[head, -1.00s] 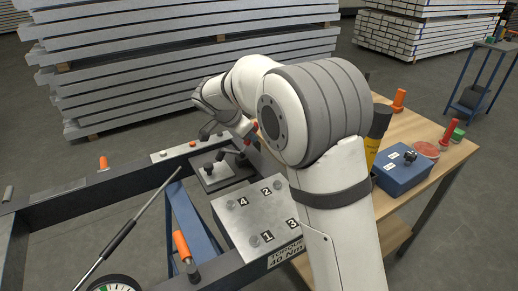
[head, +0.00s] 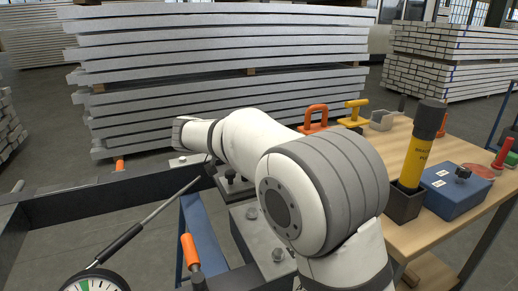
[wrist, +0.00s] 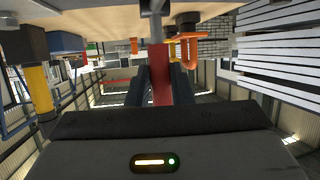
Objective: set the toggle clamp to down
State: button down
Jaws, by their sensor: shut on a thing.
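The toggle clamp's dark base (head: 235,186) shows on the frame in the head view, partly covered by my arm. Its red handle (wrist: 160,88) stands between the two dark fingers of my gripper (wrist: 161,76) in the wrist view, and the gripper is shut on it. A grey metal rod (wrist: 156,28) continues from the handle toward the top of the wrist picture. In the head view my arm hides the handle and the gripper fingers, so the lever's angle cannot be told there.
A wooden table (head: 440,225) stands at the right, with a yellow-and-black tube (head: 418,150), a blue box (head: 457,190) and an orange handle (head: 315,118). A metal plate (head: 250,226) and an orange grip (head: 189,248) are nearer. A gauge wrench (head: 118,245) lies left. Beam stacks (head: 220,70) stand behind.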

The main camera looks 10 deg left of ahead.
jog(key=shift+f, duration=0.1)
dwell(0.3)
jog(key=c, duration=1.3)
grip_release()
jog(key=shift+s, duration=0.1)
jog(key=p+v, duration=0.1)
jog(key=v, duration=0.6)
jog(key=shift+s+a+p, duration=0.2)
jog(key=shift+a+p, duration=0.1)
jog(key=shift+a, duration=0.05)
